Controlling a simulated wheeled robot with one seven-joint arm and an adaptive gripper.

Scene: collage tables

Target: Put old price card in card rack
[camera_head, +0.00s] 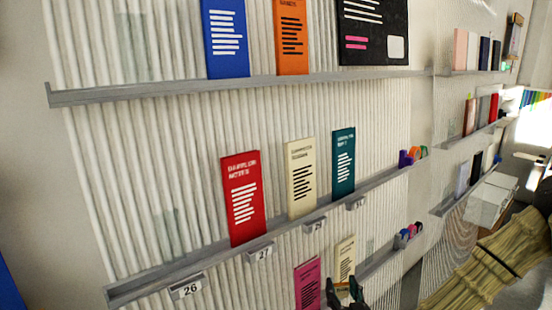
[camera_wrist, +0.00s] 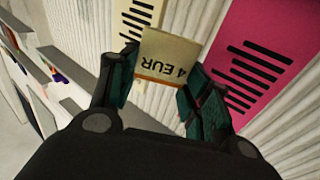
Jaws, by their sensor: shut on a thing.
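The price card (camera_wrist: 168,52) is a small cream card printed "4 EUR", upside down in the wrist view. My gripper (camera_wrist: 163,68) is shut on it, with one dark green padded finger on each side. In the head view my gripper (camera_head: 344,290) shows at the bottom edge, in front of the lower part of the wall display. It is just below a cream booklet (camera_head: 345,258) and right of a magenta booklet (camera_head: 308,283). I cannot make out the card rack for certain in either view.
A ribbed white wall carries grey ledges, including a middle ledge (camera_head: 215,252) with number tags such as "26" (camera_head: 187,289) and "27" (camera_head: 262,254). Red (camera_head: 243,198), cream (camera_head: 301,178) and teal (camera_head: 343,163) booklets stand there. Rolled straw-coloured bundles (camera_head: 480,268) lie at the lower right.

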